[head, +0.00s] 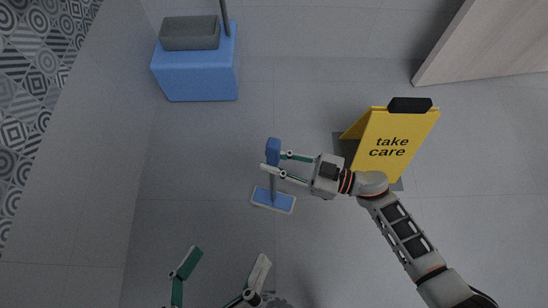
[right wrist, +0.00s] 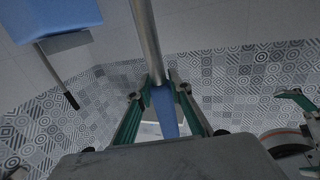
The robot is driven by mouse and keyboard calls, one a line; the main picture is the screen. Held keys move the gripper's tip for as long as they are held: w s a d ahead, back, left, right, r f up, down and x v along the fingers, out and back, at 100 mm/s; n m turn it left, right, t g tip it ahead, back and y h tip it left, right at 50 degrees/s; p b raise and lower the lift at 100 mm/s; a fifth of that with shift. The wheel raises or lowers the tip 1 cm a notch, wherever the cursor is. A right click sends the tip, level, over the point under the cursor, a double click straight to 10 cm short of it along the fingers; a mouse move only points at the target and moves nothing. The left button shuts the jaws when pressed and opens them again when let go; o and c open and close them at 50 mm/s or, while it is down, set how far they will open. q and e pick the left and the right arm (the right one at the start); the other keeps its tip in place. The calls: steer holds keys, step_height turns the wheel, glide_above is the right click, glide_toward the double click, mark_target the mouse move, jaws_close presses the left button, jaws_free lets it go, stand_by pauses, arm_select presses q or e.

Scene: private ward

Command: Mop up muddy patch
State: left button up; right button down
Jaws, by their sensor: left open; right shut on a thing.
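A flat mop has a blue grip (head: 273,148), a grey pole and a blue head with a pale rim (head: 273,201). My right gripper (head: 270,169) is shut on the mop just below or at the blue grip. In the right wrist view the grey pole (right wrist: 146,40) and blue grip (right wrist: 165,110) run between the fingers. The mop head looks to be at floor level; contact is unclear. My left gripper (head: 229,256) is open and empty at the bottom edge. A dark speckled spot (head: 277,302) beside it may be the muddy patch, mostly cut off.
A blue bucket (head: 197,77) with a grey top part and an upright pole stands at the upper left. A yellow "take care" sign (head: 392,145) stands behind my right forearm. A wooden panel (head: 490,45) is at the upper right. Grey floor left of the mop is clear.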

steer(key=shift+f, duration=0.25)
steer(key=w, duration=0.4)
stand_by(0.5)
